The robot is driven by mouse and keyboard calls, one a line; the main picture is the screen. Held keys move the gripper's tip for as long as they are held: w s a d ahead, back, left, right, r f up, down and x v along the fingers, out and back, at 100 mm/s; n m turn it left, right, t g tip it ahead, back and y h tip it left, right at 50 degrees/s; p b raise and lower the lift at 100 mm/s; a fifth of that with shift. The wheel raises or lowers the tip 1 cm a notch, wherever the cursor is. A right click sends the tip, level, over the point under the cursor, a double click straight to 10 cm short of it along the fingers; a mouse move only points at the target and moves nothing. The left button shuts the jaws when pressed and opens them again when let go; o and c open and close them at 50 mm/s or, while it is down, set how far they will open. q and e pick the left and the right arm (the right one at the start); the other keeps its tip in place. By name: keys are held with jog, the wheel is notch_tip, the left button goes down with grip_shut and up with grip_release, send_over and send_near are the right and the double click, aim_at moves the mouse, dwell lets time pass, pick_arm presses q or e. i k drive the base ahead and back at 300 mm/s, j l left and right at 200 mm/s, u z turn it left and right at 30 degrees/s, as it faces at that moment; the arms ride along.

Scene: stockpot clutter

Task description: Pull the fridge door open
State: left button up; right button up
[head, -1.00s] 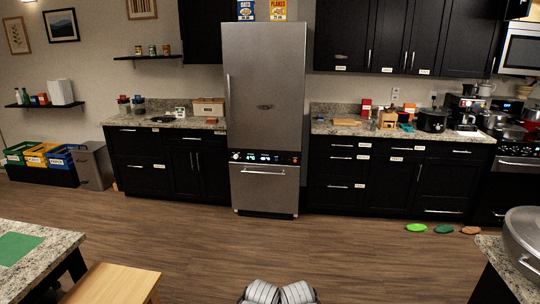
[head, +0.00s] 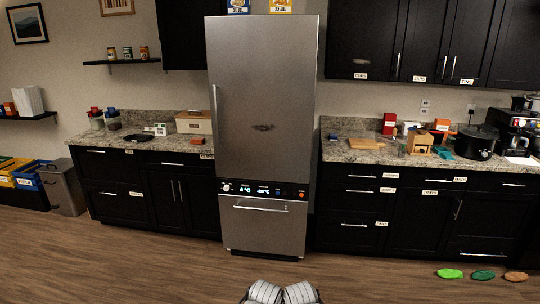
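The stainless steel fridge (head: 262,130) stands upright against the back wall, in the middle of the head view. Its tall upper door (head: 268,85) is shut, with a vertical handle (head: 216,112) along its left edge. Below the door is a dark control panel (head: 262,191) with lit digits. Under that is a lower drawer front with a horizontal handle (head: 260,208). Two rounded white-and-grey parts of mine show at the bottom centre, well short of the fridge. Neither of my grippers can be made out in the view.
Black cabinets with granite counters flank the fridge, the left (head: 140,152) and right (head: 420,160) both cluttered on top. Green, dark green and brown flat items (head: 450,274) lie on the floor at right. The wooden floor (head: 150,255) before the fridge is clear.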

aim_at(262, 69)
jog(key=i, duration=2.95)
jog(key=u, duration=0.5)
